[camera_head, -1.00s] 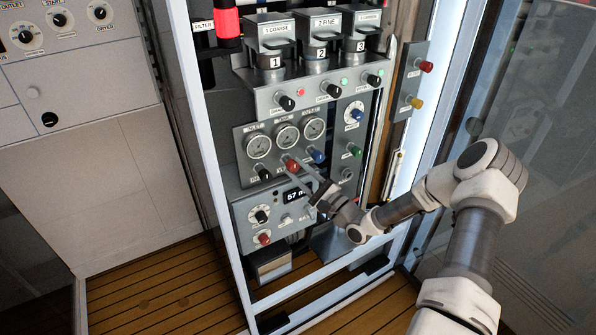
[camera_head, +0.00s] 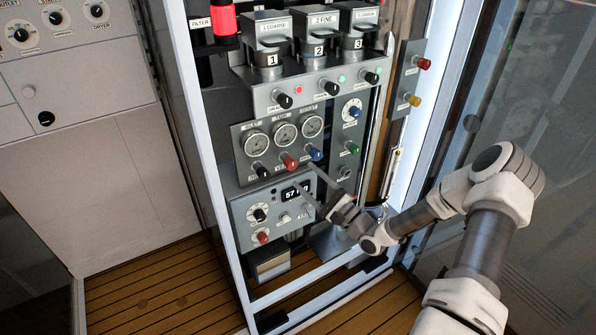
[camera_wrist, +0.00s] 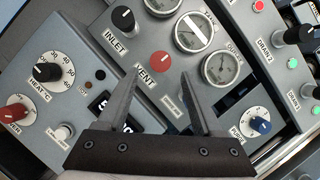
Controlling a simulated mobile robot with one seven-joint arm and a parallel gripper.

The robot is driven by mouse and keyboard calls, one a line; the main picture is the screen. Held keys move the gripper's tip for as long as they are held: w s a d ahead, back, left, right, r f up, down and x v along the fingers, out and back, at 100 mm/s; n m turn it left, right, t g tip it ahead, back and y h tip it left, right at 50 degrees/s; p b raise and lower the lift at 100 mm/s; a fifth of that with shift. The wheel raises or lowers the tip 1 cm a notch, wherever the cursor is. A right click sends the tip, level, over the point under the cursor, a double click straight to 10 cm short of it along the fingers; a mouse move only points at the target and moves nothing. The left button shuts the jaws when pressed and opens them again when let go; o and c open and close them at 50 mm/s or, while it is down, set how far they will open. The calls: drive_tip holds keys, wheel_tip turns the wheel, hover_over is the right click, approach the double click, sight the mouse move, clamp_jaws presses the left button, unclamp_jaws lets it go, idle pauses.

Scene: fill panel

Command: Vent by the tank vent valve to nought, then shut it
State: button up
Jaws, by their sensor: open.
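The vent valve is a red knob (camera_head: 289,161) below the row of gauges in the head view. In the wrist view the red knob (camera_wrist: 162,63) sits above the label VENT. My gripper (camera_head: 309,187) is open and empty, in front of the lower panel, to the right of and below the red knob. In the wrist view my gripper's fingertips (camera_wrist: 160,75) are spread to either side of the knob, apparently short of it. The gauges (camera_head: 285,134) are too small to read. A digital display (camera_head: 295,191) shows 57 with its unit partly hidden.
A black inlet knob (camera_wrist: 122,19) is beside the vent knob, and a blue knob (camera_head: 315,153) is close on its other side. Below is a dial (camera_wrist: 46,71) with another red knob (camera_wrist: 14,112). The cabinet frame (camera_head: 217,170) stands at the left.

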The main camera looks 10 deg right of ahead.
drive_tip(key=v, duration=1.2)
drive_tip(key=shift+s+d+b, duration=0.2)
drive_tip(key=shift+s+b, duration=0.05)
drive_tip(key=shift+b, duration=0.05)
drive_tip(key=shift+w, duration=0.1)
